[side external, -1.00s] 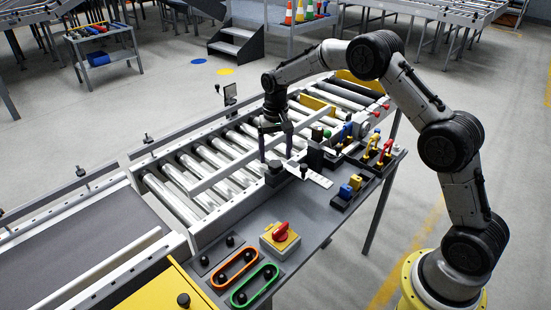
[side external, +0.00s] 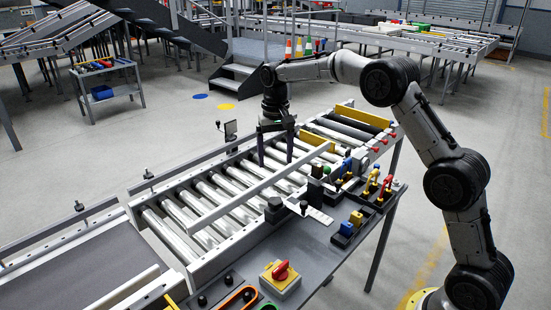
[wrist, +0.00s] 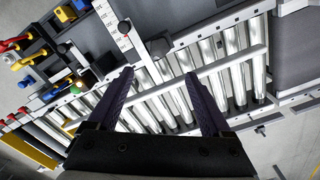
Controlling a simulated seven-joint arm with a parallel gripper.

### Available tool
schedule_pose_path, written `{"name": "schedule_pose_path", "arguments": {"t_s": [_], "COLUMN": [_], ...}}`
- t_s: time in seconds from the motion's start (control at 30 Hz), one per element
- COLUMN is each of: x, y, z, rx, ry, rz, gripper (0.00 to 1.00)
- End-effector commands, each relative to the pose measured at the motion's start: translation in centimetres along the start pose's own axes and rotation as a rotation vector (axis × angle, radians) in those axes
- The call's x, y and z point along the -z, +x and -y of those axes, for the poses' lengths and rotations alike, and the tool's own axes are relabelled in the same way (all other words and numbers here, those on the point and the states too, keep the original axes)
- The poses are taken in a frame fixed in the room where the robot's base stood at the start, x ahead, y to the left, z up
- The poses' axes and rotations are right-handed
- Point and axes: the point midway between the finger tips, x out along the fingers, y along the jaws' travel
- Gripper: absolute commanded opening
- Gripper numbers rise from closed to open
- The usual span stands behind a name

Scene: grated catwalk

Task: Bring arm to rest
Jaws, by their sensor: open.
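My gripper (side external: 275,146) is open and empty, pointing down above the roller conveyor (side external: 208,202) in the side external view. In the wrist view its two dark fingers (wrist: 162,100) stand apart with only rollers and a grey rail between them. The fingertips appear to be above the rollers and the rail, with nothing held. My arm arches from the right side over to the conveyor.
Beside the conveyor, a grey bench holds a lever on a white scale plate (side external: 309,210), a red knob on a yellow box (side external: 281,274), and racks with coloured handles (side external: 371,184). A thin upright post with a dark plate (side external: 230,132) stands at the conveyor's far side.

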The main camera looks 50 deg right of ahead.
Motion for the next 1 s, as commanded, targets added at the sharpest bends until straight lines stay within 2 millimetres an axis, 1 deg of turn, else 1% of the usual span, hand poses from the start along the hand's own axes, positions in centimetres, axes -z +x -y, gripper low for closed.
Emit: {"name": "schedule_pose_path", "arguments": {"t_s": [0.07,0.13,0.17,0.2,0.27,0.3,0.37,0.4,0.47,0.5,0.57,0.6,0.67,0.7,0.77,0.8,0.87,0.9,0.97,1.0], "x": [-0.1,-0.1,-0.2,-0.5,-1.5,-2.5,-4.4,-5.7,-7.8,-9.2,-11.4,-12.9,-15.1,-16.7,-18.9,-20.4,-22.7,-24.2,-26.4,-27.8], "y": [-0.3,-1.6,-2.6,-4.2,-6.7,-8.4,-10.8,-12.2,-13.9,-14.9,-16.2,-16.9,-17.6,-18.0,-18.2,-18.2,-17.9,-17.6,-16.7,-15.9], "z": [0.1,0.3,0.4,0.5,0.3,0.1,-0.3,-0.7,-1.4,-1.9,-2.7,-3.3,-4.2,-4.8,-5.8,-6.5,-7.5,-8.2,-9.2,-10.0], "rx": [0.003,0.013,0.021,0.033,0.049,0.059,0.074,0.084,0.096,0.105,0.117,0.125,0.135,0.142,0.151,0.156,0.163,0.168,0.172,0.174], "ry": [-0.003,-0.006,-0.008,-0.012,-0.018,-0.023,-0.032,-0.04,-0.054,-0.067,-0.088,-0.102,-0.127,-0.143,-0.17,-0.188,-0.219,-0.239,-0.272,-0.296], "rz": [-0.006,-0.029,-0.047,-0.071,-0.105,-0.125,-0.157,-0.177,-0.204,-0.224,-0.251,-0.27,-0.297,-0.315,-0.341,-0.358,-0.384,-0.401,-0.424,-0.44], "gripper": [0.83,0.83,0.83,0.83,0.83,0.83,0.83,0.83,0.83,0.83,0.83,0.83,0.83,0.83,0.83,0.83,0.83,0.83,0.83,0.83]}}
